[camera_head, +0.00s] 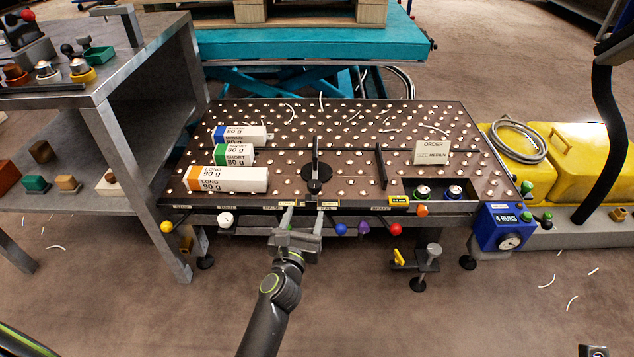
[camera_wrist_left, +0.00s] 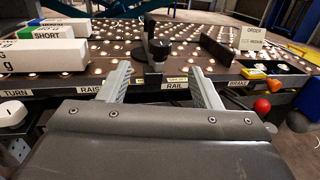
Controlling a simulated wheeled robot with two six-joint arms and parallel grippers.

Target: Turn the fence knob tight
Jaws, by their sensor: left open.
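The fence knob is the black round knob (camera_head: 314,187) at the front middle of the roller table, with a dark upright piece above it. In the left wrist view the knob (camera_wrist_left: 159,49) stands straight ahead, between and beyond the fingertips. My left gripper (camera_head: 302,213) is open and empty at the table's front edge, just short of the knob and apart from it. In its wrist view the two fingers (camera_wrist_left: 158,74) stand wide apart over the label strip. My right gripper is not in view.
Three white reams lie left of the knob: blue-ended (camera_head: 258,133), green-ended (camera_head: 240,155) and orange-ended (camera_head: 240,180). A dark upright plate (camera_head: 381,166) and an order card (camera_head: 432,152) stand to the right. Coloured control knobs, including a red one (camera_head: 395,229), line the front edge.

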